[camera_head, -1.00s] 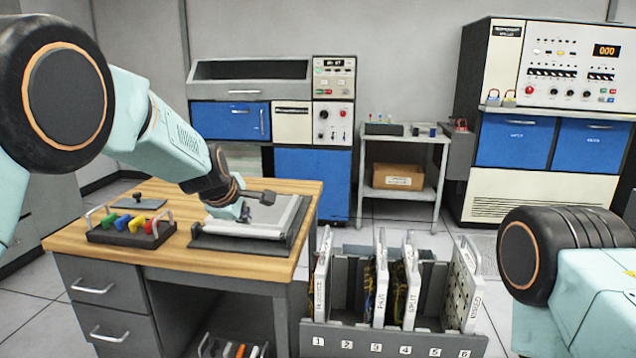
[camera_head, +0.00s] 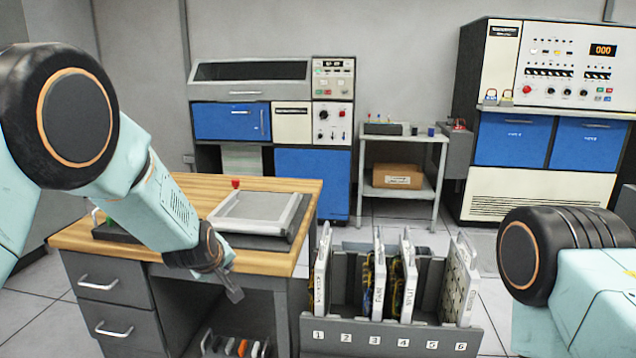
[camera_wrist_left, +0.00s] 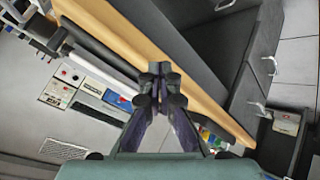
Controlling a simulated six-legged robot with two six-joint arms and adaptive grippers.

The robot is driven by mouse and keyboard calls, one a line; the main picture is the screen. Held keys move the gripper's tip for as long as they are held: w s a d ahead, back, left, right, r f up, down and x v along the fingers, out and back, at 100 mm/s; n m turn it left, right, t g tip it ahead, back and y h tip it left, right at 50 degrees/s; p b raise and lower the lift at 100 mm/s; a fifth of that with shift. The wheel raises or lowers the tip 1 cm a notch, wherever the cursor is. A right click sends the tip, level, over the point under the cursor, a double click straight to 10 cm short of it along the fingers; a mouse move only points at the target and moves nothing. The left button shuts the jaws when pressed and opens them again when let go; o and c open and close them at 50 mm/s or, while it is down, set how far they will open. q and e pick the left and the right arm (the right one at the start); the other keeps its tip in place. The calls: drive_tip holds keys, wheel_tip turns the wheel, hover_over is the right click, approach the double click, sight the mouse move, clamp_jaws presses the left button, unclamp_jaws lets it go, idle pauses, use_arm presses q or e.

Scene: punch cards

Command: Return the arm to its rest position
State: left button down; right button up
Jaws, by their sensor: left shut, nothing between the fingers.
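My left gripper (camera_head: 234,292) hangs in front of the desk's front edge, below the wooden top, with its fingers pointing down. It is shut and empty. In the left wrist view the two dark fingers (camera_wrist_left: 160,72) meet at their tips with nothing between them. My left arm comes in from the left and covers part of the desk (camera_head: 180,262). My right arm shows at the right edge, but its gripper is not in view.
A grey tray device (camera_head: 258,215) and a small red item (camera_head: 235,184) are on the desktop. A rack with numbered slots (camera_head: 390,338) holding upright boards stands right of the desk. A bin of tools (camera_head: 235,346) sits low under the desk. Grey floor lies behind the rack.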

use_arm(q)
drive_tip(key=s+a+f+m+g, duration=0.1)
drive_tip(key=s+f+m+g, duration=0.15)
drive_tip(key=s+f, duration=0.75)
drive_tip(key=s+a+f+m+g, duration=0.1)
drive_tip(key=s+f+m, duration=0.3)
drive_tip(key=s+f, duration=0.55)
drive_tip(key=s+f+g, duration=0.2)
drive_tip(key=s, duration=1.3)
drive_tip(key=s+f+m+g, duration=0.1)
drive_tip(key=s+f+g, duration=0.1)
drive_tip(key=s, duration=1.3)
drive_tip(key=shift+s+g, duration=0.35)
drive_tip(key=shift+g, duration=0.5)
drive_tip(key=shift+a+f+m, duration=0.1)
drive_tip(key=shift+m, duration=0.15)
